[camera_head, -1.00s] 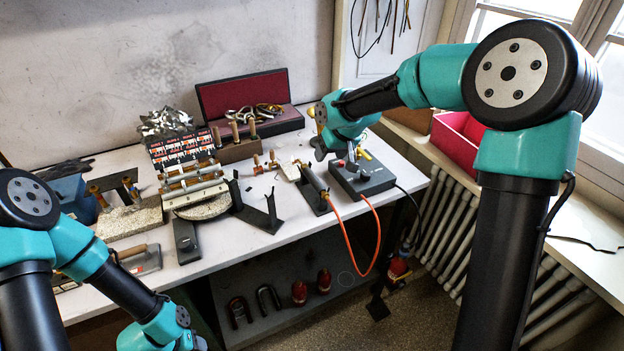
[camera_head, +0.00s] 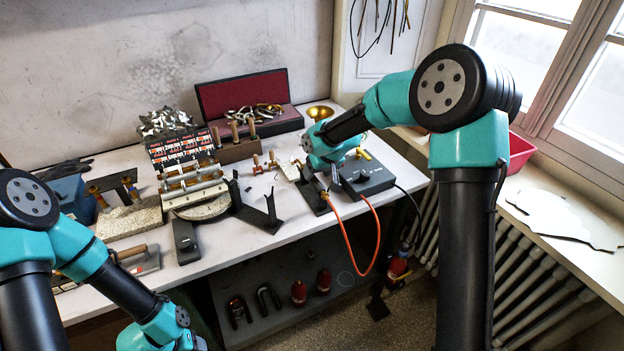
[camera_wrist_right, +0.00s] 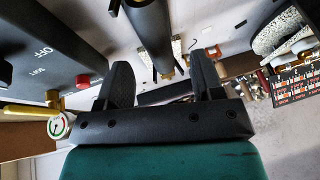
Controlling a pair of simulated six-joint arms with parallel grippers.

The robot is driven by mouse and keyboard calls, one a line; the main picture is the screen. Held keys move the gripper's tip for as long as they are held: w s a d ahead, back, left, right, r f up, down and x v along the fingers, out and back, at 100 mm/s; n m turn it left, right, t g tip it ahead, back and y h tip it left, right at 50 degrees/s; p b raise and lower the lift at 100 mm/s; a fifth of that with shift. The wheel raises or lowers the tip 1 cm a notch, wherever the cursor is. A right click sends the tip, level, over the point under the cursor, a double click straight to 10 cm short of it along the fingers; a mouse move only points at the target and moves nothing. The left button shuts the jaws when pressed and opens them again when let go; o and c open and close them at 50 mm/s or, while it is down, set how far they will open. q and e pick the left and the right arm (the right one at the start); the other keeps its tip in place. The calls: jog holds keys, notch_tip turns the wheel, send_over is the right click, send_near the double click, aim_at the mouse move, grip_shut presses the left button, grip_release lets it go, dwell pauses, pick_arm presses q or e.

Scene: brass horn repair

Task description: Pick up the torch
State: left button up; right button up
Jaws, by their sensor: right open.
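The torch (camera_wrist_right: 150,30) is a dark cylinder with a brass tip. In the right wrist view it lies between and beyond the fingers of my right gripper (camera_wrist_right: 162,80), which is open and not closed on anything. In the head view my right gripper (camera_head: 318,172) is over the black torch stand (camera_head: 311,200) and hides most of the torch. An orange hose (camera_head: 347,240) runs from the torch's near end and loops below the table edge. My left arm is at the lower left, its gripper out of frame.
A dark control box (camera_head: 368,178) with a red knob and gauge stands close on the right. Black V-shaped supports (camera_head: 262,218) stand to the left. A brass bell (camera_head: 320,112) and an open red-lined case (camera_head: 245,95) are at the back.

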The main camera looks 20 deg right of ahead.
aim_at(314, 176)
jog(key=x, duration=0.4)
jog(key=shift+w+f, duration=0.2)
jog(key=shift+w, duration=0.1)
jog(key=shift+w+a+f, duration=0.1)
jog(key=shift+a+f, duration=0.05)
jog(key=shift+f, duration=0.15)
jog(key=shift+f, duration=0.25)
dwell(0.6)
jog(key=shift+c, duration=0.4)
jog(key=c, duration=0.9)
